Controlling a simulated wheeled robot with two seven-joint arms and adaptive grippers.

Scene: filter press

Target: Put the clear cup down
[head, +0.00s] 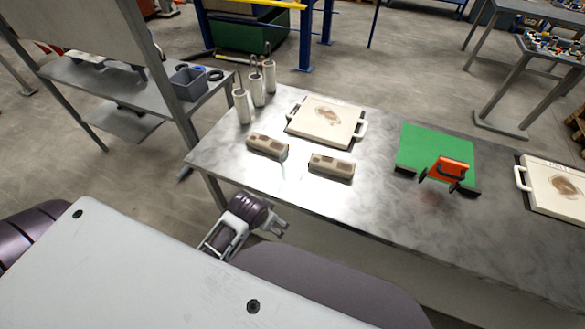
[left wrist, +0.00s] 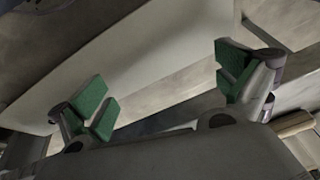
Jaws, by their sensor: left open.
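I cannot make out a clear cup in either view. Several pale upright cylinders (head: 257,91) stand at the back left corner of the metal table (head: 375,200); thin tools stick up from at least two of them, and I cannot tell if any is clear. My left gripper (head: 280,228) is in front of the table's near left edge, apart from the cylinders. In the left wrist view my left gripper (left wrist: 168,90) has its green-padded fingers wide apart with nothing between them. My right gripper is not in view.
The front left tabletop is clear. A shelf with a grey bin (head: 188,83) stands left.

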